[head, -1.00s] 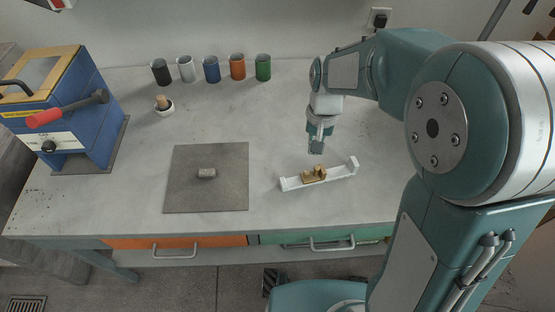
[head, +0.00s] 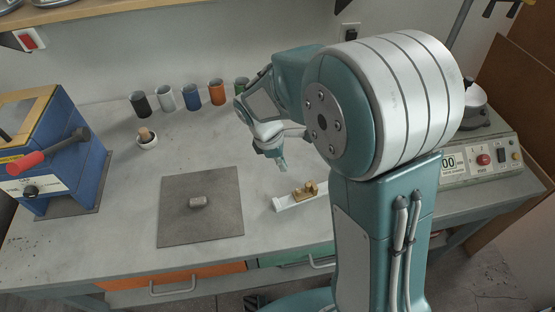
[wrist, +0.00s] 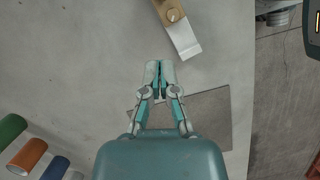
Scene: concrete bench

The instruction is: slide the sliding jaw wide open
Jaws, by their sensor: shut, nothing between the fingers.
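A small white rail (head: 288,203) with brass jaw blocks (head: 305,191) on it lies on the bench. My arm hides the rail's right end in the head view. In the wrist view the brass part (wrist: 172,13) and one white end (wrist: 187,42) show at the top, cut off by the frame edge. My gripper (head: 282,166) is shut and empty. It is above the bench, up and left of the brass blocks in the head view, and apart from them. The fingertips (wrist: 161,66) are together in the wrist view.
A blue machine (head: 60,160) is at left, a device with buttons (head: 483,160) at right.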

